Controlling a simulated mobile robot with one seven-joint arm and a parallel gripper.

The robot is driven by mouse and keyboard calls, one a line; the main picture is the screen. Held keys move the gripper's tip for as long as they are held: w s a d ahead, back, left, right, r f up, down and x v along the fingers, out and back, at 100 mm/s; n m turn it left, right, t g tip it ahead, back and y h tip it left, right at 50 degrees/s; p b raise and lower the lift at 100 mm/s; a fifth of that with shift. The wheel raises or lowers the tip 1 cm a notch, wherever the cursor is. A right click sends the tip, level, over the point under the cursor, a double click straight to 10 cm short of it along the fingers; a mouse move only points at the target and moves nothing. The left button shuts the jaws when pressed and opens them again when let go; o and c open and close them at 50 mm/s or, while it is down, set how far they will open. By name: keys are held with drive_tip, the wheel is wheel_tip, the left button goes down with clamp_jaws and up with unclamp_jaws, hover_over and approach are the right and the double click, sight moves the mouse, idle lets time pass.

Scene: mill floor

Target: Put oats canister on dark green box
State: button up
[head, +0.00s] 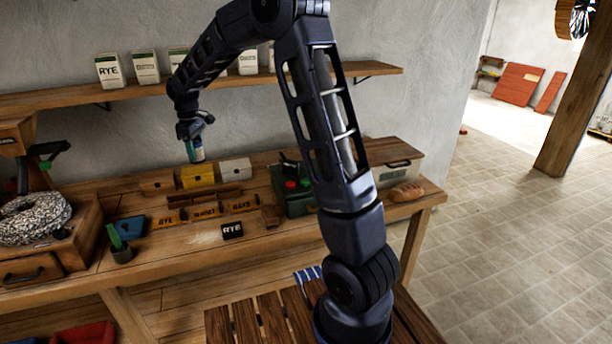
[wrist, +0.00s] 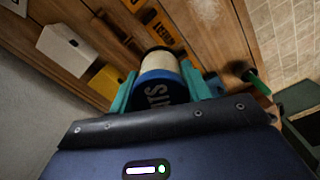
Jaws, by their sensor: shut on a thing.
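My gripper (head: 196,122) hangs at the end of the raised arm, above the back of the workbench. It is shut on the oats canister (head: 195,150), a small cylinder with a blue-green band and a pale end. In the wrist view, the canister (wrist: 160,72) sits between the teal fingers (wrist: 157,90); its blue side carries partly visible white letters, and its cream end points away. The dark green box (head: 292,203) stands on the bench to the right of the gripper, with a red and a green round thing at its top. My arm hides part of its right side.
A shelf (head: 130,93) with cartons runs behind. The bench front is partly clear.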

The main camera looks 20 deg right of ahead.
drive_tip(key=d+r+m, duration=0.2)
drive_tip(key=d+m, duration=0.2)
drive_tip(key=d, duration=1.1)
drive_tip(key=w+d+r+m, duration=0.1)
drive_tip(key=d+r+m, duration=0.25)
drive_tip(key=d, duration=1.25)
drive_tip(key=d+r+m, duration=0.1)
drive_tip(key=d+m, duration=0.4)
drive_tip(key=d, duration=1)
drive_tip(key=f, duration=1.9)
drive_tip(key=shift+w+f, duration=0.15)
drive_tip(key=shift+w, duration=0.05)
drive_tip(key=o, duration=1.1)
drive_tip(key=shift+f, duration=0.1)
